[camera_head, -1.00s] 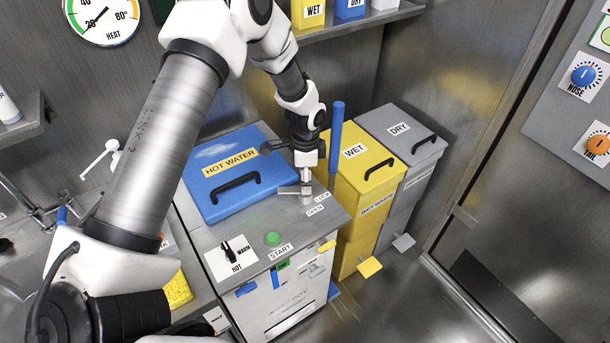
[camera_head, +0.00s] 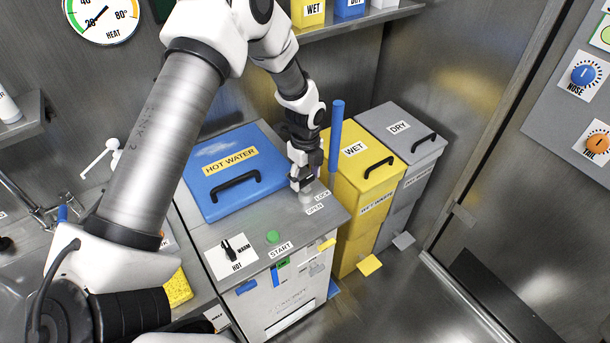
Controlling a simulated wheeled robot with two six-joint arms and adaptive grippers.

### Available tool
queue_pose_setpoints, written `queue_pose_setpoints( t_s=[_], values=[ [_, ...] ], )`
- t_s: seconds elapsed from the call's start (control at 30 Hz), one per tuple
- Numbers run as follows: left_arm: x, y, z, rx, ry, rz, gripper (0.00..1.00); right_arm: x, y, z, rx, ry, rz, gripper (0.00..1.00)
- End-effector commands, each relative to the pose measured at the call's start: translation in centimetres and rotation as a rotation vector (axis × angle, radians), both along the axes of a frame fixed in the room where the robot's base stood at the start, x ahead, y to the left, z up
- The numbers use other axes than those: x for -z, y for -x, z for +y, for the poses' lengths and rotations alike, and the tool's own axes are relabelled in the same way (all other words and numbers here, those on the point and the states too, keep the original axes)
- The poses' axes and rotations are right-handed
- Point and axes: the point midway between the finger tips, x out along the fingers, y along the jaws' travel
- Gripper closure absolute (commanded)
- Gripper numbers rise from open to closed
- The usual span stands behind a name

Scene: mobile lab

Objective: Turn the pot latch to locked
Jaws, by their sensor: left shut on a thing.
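The steel pot cabinet carries a blue lid (camera_head: 231,168) marked HOT WATER with a black handle. The latch (camera_head: 305,197) is a small pale knob at the lid's right front, beside the OPEN (camera_head: 315,209) and LOCK (camera_head: 323,196) labels. My left gripper (camera_head: 303,186) points down over the latch and is shut on it. The fingers cover most of the latch, so which label it points to cannot be told. My right gripper is not in view.
A yellow WET bin (camera_head: 362,166) and a grey DRY bin (camera_head: 411,137) stand right of the pot, with a blue upright post (camera_head: 336,140) close to my left gripper. A green START button (camera_head: 272,237) and a HOT/WARM switch (camera_head: 229,252) sit in front. Floor is clear at right.

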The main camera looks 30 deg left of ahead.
Motion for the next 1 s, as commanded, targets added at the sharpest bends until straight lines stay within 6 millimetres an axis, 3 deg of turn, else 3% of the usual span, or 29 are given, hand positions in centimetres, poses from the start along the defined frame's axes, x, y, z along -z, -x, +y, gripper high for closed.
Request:
queue_pose_setpoints(
  t_s=[0.3, 0.83, 0.87, 0.9, 1.0],
  values=[
    [0.55, 0.61, -0.11, 0.130, 0.002, 0.017, 1.00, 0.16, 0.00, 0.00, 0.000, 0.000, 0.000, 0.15],
    [0.54, 0.61, -0.10, 0.155, 0.002, 0.017, 1.00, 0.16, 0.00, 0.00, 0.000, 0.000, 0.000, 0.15],
    [0.54, 0.61, -0.10, 0.155, 0.002, 0.017, 0.29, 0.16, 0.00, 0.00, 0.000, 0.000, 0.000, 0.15],
    [0.51, 0.57, -0.09, 0.155, 0.002, 0.016, 0.15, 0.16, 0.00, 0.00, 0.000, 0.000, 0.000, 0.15],
    [0.39, 0.43, -0.06, 0.154, 0.001, 0.012, 0.15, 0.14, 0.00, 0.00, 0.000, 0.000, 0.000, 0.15]
  ],
)
